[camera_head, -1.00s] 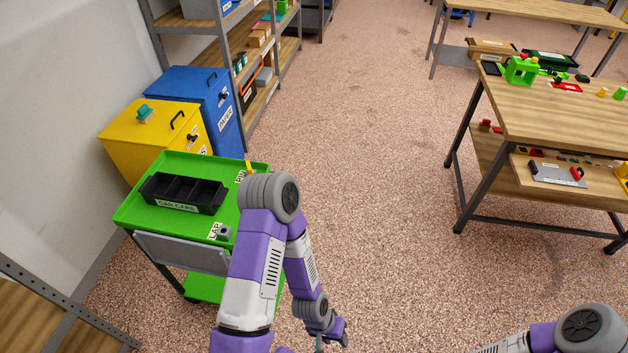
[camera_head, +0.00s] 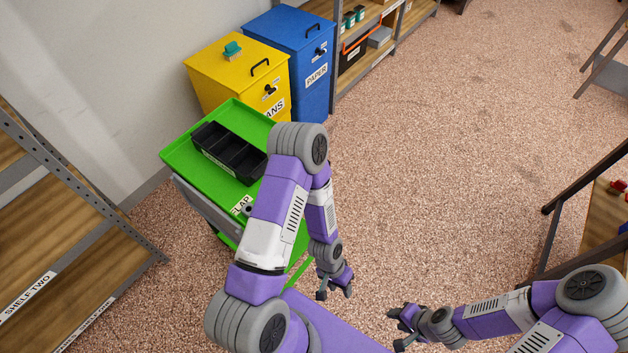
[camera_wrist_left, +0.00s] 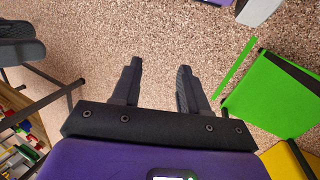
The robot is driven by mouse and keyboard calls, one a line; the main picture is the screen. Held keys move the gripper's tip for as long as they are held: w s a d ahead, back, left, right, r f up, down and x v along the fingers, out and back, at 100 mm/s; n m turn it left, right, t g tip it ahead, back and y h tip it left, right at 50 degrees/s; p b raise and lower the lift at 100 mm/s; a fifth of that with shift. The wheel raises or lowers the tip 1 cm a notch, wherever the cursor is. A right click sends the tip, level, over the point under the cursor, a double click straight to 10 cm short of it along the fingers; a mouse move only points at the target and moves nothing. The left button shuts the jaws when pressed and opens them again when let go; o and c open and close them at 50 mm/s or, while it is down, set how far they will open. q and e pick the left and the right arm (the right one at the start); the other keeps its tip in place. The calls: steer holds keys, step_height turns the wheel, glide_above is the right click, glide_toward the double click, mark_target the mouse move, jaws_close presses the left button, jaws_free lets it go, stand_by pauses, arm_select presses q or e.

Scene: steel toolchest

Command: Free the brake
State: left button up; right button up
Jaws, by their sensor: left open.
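The green trolley (camera_head: 185,154) stands left of centre in the head view, partly hidden behind my left arm. Its green surface also shows at the right of the left wrist view (camera_wrist_left: 265,98). A label (camera_head: 241,205), partly covered and reading "LAP", sits on its top near a small grey knob (camera_head: 249,209). I cannot make out a brake; the trolley's lower part is mostly hidden. My left gripper (camera_head: 335,291) is open and empty over bare floor, right of the trolley; its spread fingers show in the left wrist view (camera_wrist_left: 157,88). My right gripper (camera_head: 397,329) is open and empty, further right.
A black divided tray (camera_head: 228,153) lies on the trolley. A yellow bin (camera_head: 225,70) and a blue bin (camera_head: 290,48) stand behind it. A shelf unit (camera_head: 75,225) is at the left. A table frame (camera_head: 570,210) stands at the right. The middle floor is clear.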

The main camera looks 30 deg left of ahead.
arm_select(q)
steer(key=a+f+m+g+y, duration=0.4)
steer(key=a+f+m+y, duration=0.15)
steer(key=m, duration=0.25)
steer(key=w+a+m+y+b, duration=0.1)
steer(key=w+a+m+y, duration=0.4)
steer(key=a, duration=0.2)
steer(key=w+a+r+m+t+y+b, duration=0.1)
steer(key=w+r+m+t+y, duration=0.2)
steer(key=w+r+y, duration=0.5)
steer(key=w+r+m+t+y, duration=0.3)
steer(key=w+r+t+y, duration=0.15)
steer(key=w, duration=0.45)
steer(key=shift+g+h, duration=0.45)
steer(key=shift+h, duration=0.05)
steer(key=a, duration=0.6)
steer(key=shift+w+a+r+b, duration=0.2)
steer(key=shift+w+a+b, duration=0.1)
steer(key=shift+w+a, duration=0.05)
steer(key=shift+c, duration=0.4)
jaws_close()
